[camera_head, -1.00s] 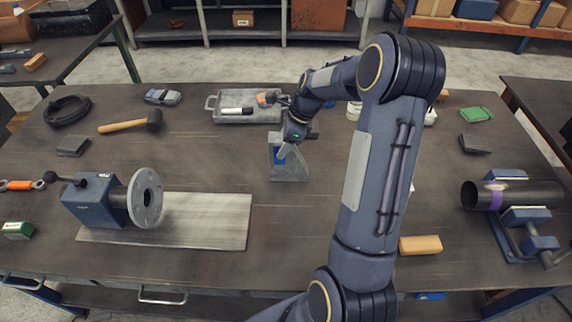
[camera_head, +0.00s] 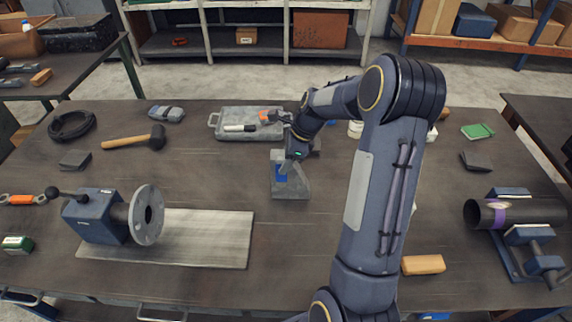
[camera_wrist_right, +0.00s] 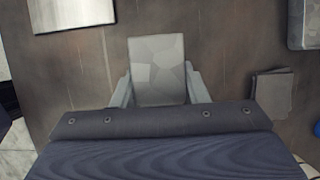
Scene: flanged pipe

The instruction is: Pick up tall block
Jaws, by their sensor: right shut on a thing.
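The tall block (camera_head: 291,190) is a grey, mottled piece at the middle of the bench in the head view. It looks upright, and its lower end appears to be at the bench top; whether it touches is hard to tell. My right gripper (camera_head: 290,168) comes down over its upper part and is shut on it. A small blue patch shows at the jaws. In the right wrist view, the block (camera_wrist_right: 158,65) sits between the two grey fingers (camera_wrist_right: 158,90), one on each side. My left gripper is not in view.
A grey tray (camera_head: 237,134) with tools lies behind the block. A flanged pipe fixture (camera_head: 100,215) and metal plate (camera_head: 215,250) are front left. A clamped dark pipe (camera_head: 520,213) stands right. A mallet (camera_head: 135,140) lies left, an orange-tan block (camera_head: 423,265) front right. Bench around the block is clear.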

